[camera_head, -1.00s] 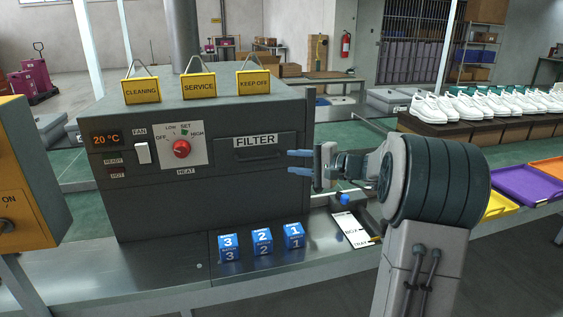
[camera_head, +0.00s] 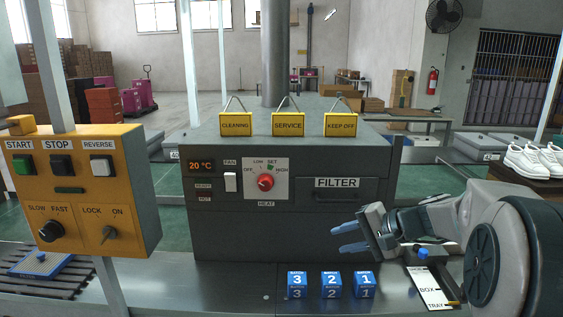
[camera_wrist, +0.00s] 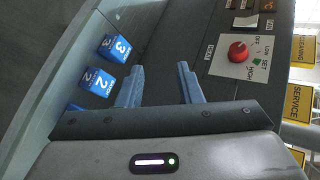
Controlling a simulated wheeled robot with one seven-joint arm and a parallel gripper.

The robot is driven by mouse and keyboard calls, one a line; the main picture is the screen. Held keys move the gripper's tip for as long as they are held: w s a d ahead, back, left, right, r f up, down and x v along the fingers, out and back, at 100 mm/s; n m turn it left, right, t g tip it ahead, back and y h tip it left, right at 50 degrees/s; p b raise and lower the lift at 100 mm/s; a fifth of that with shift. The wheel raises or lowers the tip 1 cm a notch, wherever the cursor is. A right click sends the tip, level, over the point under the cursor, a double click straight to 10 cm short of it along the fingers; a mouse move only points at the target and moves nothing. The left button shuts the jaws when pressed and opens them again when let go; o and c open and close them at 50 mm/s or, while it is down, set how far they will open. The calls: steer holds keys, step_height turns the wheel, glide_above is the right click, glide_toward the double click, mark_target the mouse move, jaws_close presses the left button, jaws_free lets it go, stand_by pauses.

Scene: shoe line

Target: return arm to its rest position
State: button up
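My gripper (camera_head: 347,239) is in front of the right part of the grey heater cabinet (camera_head: 225,228), left of my arm's bulky links. Its two blue fingers point left in the head view. In the wrist view the fingers (camera_wrist: 160,85) stand apart with nothing between them, so it is open and empty. The cabinet front carries a red heat knob (camera_head: 265,182), a fan switch (camera_head: 230,182) and a filter drawer (camera_head: 345,193). The knob also shows in the wrist view (camera_wrist: 238,51).
Blue batch blocks 3 (camera_head: 297,284), 2 (camera_head: 331,284) and 1 (camera_head: 364,284) stand on the metal ledge below my gripper. A box/tray card (camera_head: 428,288) lies to their right. A yellow control box (camera_head: 75,190) is at the left. White shoes (camera_head: 527,160) are far right.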

steer(key=s+n+g+h+p, duration=0.1)
steer(key=s+n+h+p, duration=0.2)
steer(key=s, duration=0.8)
steer(key=s+a+n+g+h+p, duration=0.1)
steer(key=s+h, duration=0.5)
steer(key=s, duration=0.6)
steer(key=n+g+p, duration=0.1)
steer(key=n+p, duration=0.1)
steer(key=n, duration=0.1)
steer(key=shift+h+p, duration=0.3)
steer(key=shift+p, duration=0.05)
steer(key=shift+s+f, duration=0.1)
